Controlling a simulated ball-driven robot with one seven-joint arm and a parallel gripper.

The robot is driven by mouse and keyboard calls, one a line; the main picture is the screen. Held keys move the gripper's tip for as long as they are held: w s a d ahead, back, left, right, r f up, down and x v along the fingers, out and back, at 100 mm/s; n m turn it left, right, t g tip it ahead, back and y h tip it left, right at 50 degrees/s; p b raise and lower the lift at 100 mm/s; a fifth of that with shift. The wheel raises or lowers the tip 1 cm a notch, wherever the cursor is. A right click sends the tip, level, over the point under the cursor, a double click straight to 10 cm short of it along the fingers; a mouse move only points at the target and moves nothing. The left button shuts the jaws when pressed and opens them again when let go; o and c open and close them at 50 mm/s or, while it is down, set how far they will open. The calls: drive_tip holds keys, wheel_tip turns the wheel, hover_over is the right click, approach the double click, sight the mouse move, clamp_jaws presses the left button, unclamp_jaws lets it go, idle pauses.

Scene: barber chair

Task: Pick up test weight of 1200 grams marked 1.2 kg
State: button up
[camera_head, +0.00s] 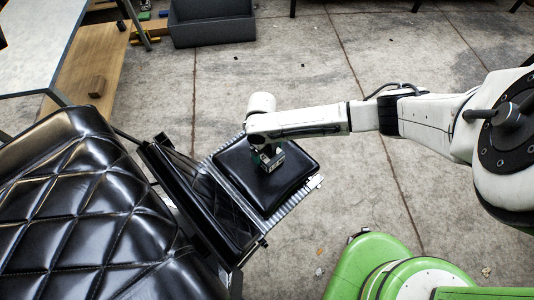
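My gripper (269,162) points down over the black footrest pad (290,190) of the barber chair, at or just above its surface. The gripper is small here, and its wrist partly covers it. I cannot tell whether its fingers are open or shut, or whether they hold anything. I cannot pick out a weight marked 1.2 kg; no such marking is readable. Anything under the gripper is hidden or too small to tell.
The quilted black chair seat (80,215) fills the lower left. A grey bin (212,30) stands at the top. Bare concrete floor (410,50) lies right of the chair.

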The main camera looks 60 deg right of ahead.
drive_tip(key=c, duration=1.3)
drive_tip(key=shift+r, duration=0.1)
